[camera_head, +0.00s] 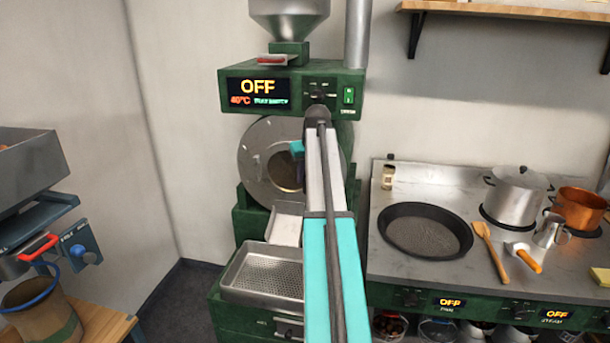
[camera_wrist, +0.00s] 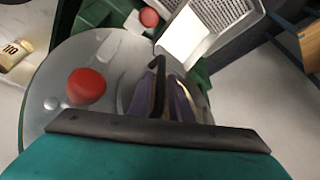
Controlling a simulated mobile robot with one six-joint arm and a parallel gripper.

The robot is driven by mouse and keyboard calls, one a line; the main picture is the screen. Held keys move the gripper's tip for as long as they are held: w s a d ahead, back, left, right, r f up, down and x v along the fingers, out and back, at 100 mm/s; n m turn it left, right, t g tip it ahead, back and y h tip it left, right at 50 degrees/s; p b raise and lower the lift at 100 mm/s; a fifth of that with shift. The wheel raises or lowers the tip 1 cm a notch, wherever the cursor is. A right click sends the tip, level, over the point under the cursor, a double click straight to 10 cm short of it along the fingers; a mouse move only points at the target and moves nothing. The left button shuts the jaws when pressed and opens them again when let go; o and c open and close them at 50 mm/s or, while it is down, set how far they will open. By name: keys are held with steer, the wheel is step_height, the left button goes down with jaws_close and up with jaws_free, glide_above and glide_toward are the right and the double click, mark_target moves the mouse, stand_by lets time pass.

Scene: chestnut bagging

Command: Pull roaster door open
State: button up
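The green roaster (camera_head: 340,85) stands against the back wall, its display reading OFF and 40°C. Its round metal door (camera_head: 258,145) faces forward and looks closed; my arm hides its right part. The door also fills much of the wrist view (camera_wrist: 50,80), with a red knob (camera_wrist: 86,86) on its left and a black bar, apparently a handle (camera_wrist: 158,75), near its middle. My gripper (camera_head: 297,150) is in front of the door, mostly hidden by my arm. In the wrist view its dark edge (camera_wrist: 155,133) is close to the bar. I cannot tell whether its fingers touch it.
A perforated cooling tray (camera_head: 262,275) sits below the door, under a chute (camera_head: 285,225). At right, a stove counter (camera_head: 390,270) holds a black pan (camera_head: 425,230), a steel pot (camera_head: 515,190) and a copper pot (camera_head: 580,208). A bagging stand (camera_head: 40,210) is at left.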

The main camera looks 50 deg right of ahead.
jaws_close()
steer(key=shift+s, duration=0.2)
stand_by(0.3)
